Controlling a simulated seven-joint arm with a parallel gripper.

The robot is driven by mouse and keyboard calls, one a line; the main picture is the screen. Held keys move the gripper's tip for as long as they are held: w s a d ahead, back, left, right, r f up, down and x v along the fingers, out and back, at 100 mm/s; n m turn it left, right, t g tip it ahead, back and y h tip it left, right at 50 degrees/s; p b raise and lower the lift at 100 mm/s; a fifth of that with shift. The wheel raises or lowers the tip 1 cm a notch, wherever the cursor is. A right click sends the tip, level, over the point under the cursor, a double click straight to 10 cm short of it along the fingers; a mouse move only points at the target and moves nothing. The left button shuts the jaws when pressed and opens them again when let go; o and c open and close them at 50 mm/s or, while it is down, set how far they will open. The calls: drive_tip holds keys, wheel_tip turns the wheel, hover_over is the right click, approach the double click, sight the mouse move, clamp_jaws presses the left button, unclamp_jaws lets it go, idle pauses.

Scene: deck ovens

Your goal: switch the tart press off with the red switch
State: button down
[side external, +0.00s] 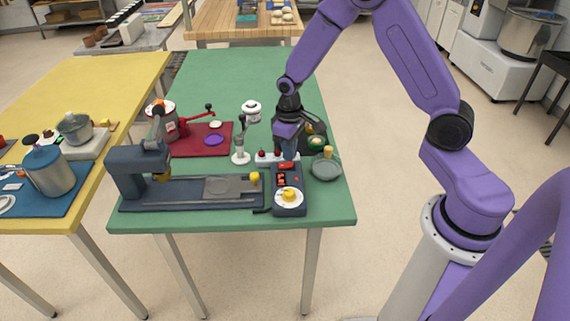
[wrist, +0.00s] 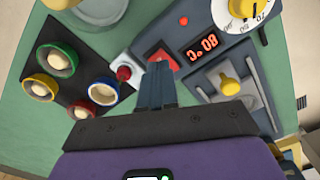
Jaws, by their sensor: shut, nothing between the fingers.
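The tart press (side external: 138,172) is a dark blue-grey machine with a long base on the green table. At its right end stands a control box (side external: 289,206) with a red switch (side external: 286,165), a lit red display (side external: 281,180) and a dial with a yellow knob (side external: 290,194). In the wrist view the red switch (wrist: 162,56) lies beside the lit digits (wrist: 198,47) and a red lamp (wrist: 183,20). My gripper (side external: 289,154) is shut and empty. Its fingertips (wrist: 157,68) cover the switch's near edge; I cannot tell whether they touch it.
A white block with a red button (wrist: 124,73) sits close beside the fingertips. A dark panel with coloured-rimmed cups (wrist: 68,90) lies on its other side. A grey-green dish (side external: 325,168) and a white-based lever tool (side external: 241,156) stand nearby. A red mat (side external: 222,141) lies behind.

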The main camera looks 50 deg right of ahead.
sight(289, 165)
drive_tip(key=shift+f, duration=1)
idle(0.6)
drive_tip(key=shift+r, duration=3.5)
drive_tip(key=s+a+r+n, duration=0.2)
drive_tip(key=s+a+r, duration=0.15)
drive_tip(key=s, duration=0.25)
drive_tip(key=s+a+r+n, duration=0.2)
drive_tip(key=s+a+r, duration=0.15)
drive_tip(key=s, duration=0.25)
drive_tip(key=s+r+n, duration=0.1)
drive_tip(key=s+n, duration=0.1)
drive_tip(key=s, duration=0.6)
drive_tip(key=s+d+r+n, duration=0.1)
drive_tip(key=s+r+n, duration=0.1)
drive_tip(key=s, duration=0.6)
drive_tip(key=shift+s+d+r+n, duration=0.25)
drive_tip(key=shift+r+n, duration=0.05)
drive_tip(key=shift+n, duration=0.5)
